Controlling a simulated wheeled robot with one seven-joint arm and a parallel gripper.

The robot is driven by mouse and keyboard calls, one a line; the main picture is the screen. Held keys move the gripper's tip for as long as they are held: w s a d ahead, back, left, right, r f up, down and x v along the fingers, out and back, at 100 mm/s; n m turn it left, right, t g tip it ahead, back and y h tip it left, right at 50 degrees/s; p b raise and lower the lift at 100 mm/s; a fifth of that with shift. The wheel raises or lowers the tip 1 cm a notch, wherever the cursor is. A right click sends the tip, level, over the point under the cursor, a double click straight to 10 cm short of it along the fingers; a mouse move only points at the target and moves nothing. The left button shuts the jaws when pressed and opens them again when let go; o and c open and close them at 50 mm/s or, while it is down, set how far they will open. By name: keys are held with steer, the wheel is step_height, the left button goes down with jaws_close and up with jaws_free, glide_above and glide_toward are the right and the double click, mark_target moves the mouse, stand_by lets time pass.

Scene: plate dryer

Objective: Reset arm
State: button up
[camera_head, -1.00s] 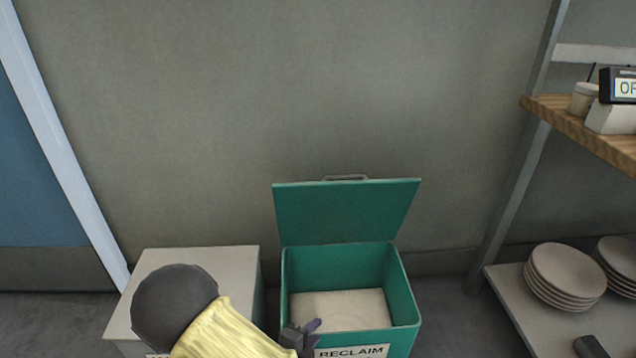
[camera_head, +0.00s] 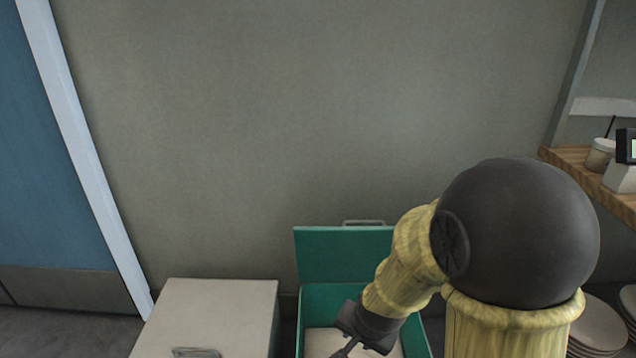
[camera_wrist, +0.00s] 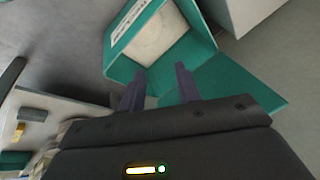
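My gripper (camera_wrist: 160,88) shows in the wrist view with its two dark purple fingers apart and nothing between them. In the head view, my yellow arm with its dark round joint crosses the lower right, and the gripper end (camera_head: 350,345) hangs over the front of the green bin, partly cut off by the lower edge. The green bin (camera_head: 313,300) stands with its lid (camera_head: 335,255) raised. It also shows in the wrist view (camera_wrist: 125,72), with a pale flat surface inside.
A closed grey box (camera_head: 215,305) stands left of the bin. At the right, a wooden shelf (camera_head: 570,160) holds a cup (camera_head: 600,155), and white plates (camera_head: 600,325) are stacked below, partly behind my arm. A blue door (camera_head: 50,150) is at the far left.

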steer(key=s+d+r+n+g+p, duration=0.2)
steer(key=s+d+r+n, duration=0.4)
steer(key=s+d+r, duration=0.1)
steer(key=w+p+v, duration=0.2)
steer(key=p+v, duration=1)
steer(key=w+a+r+p+v, duration=0.1)
steer(key=w+p+v, duration=0.1)
steer(key=p+v, duration=1)
steer(key=w+a+p+v, duration=0.1)
steer(key=w+p+v, duration=0.2)
steer(key=p+v, duration=0.9)
steer(key=shift+w+a+r+h+p, duration=0.25)
steer(key=shift+r+h+p, duration=0.25)
steer(key=shift+p, duration=0.35)
steer(key=shift+f, duration=0.15)
